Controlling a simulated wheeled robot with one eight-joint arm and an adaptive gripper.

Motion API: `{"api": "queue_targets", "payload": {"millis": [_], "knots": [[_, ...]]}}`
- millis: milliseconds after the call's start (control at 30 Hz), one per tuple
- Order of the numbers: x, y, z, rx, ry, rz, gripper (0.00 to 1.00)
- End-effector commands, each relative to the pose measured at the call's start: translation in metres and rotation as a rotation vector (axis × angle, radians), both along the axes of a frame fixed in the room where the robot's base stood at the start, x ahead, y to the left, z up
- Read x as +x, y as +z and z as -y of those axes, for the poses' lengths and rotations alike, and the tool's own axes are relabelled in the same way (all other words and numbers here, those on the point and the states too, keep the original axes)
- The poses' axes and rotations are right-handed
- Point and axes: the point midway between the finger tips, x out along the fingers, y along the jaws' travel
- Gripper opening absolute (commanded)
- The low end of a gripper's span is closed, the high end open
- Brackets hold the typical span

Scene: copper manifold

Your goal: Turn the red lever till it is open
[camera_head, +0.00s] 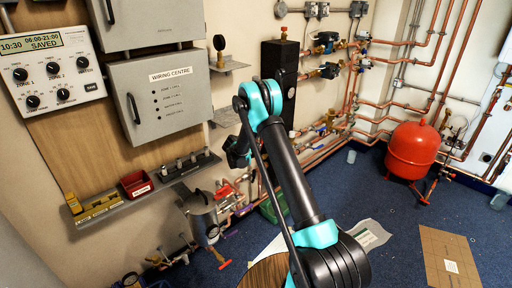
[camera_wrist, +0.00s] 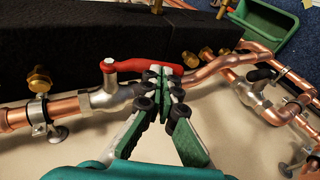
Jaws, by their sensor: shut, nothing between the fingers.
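The red lever (camera_wrist: 140,65) is in the wrist view, on a silver valve (camera_wrist: 112,96) in a copper pipe. Its hub is at the left end and its handle reaches right, roughly along the pipe line. My gripper (camera_wrist: 168,82) is shut and empty. In the head view, red handles show low on the wall (camera_head: 226,190), small and partly behind my arm. The gripper's fingertips cannot be made out there.
A black block (camera_wrist: 60,45) stands behind the valve. More copper pipes (camera_wrist: 215,66) and a second valve (camera_wrist: 250,90) lie to the right, near a green bin (camera_wrist: 262,30).

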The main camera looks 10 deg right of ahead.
Motion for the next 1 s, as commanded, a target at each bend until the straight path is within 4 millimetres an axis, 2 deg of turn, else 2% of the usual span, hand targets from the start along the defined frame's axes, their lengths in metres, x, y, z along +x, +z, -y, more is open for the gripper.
{"api": "queue_targets", "payload": {"millis": [1000], "knots": [[0.0024, -0.0073, 0.0037, 0.000, -0.001, 0.000, 0.00]]}}
